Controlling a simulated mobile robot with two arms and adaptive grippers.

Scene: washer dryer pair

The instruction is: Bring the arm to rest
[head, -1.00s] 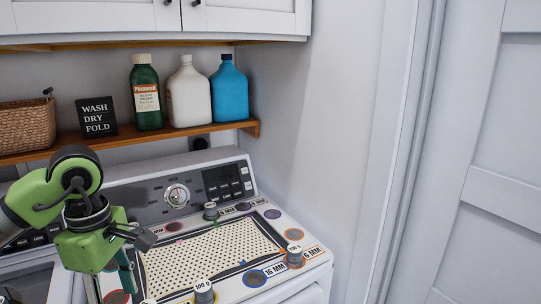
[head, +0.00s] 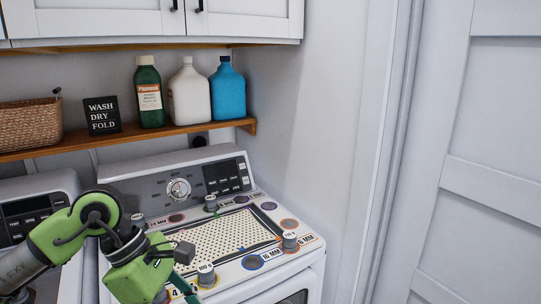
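My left arm, green with dark joints, comes in from the left in the head view. My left gripper (head: 172,286) hangs low at the front left of a board on the right-hand machine. Its fingertips are mostly cut off or hidden, so I cannot tell whether it is open or shut. No object shows in its grasp. My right arm and gripper are not in view.
The right-hand machine's top holds a perforated board (head: 222,238) with coloured circles. Grey weights stand there: one at the front (head: 206,275), one at the right (head: 289,242), one at the back (head: 211,204). A shelf (head: 185,131) with bottles and a basket (head: 32,125) is above.

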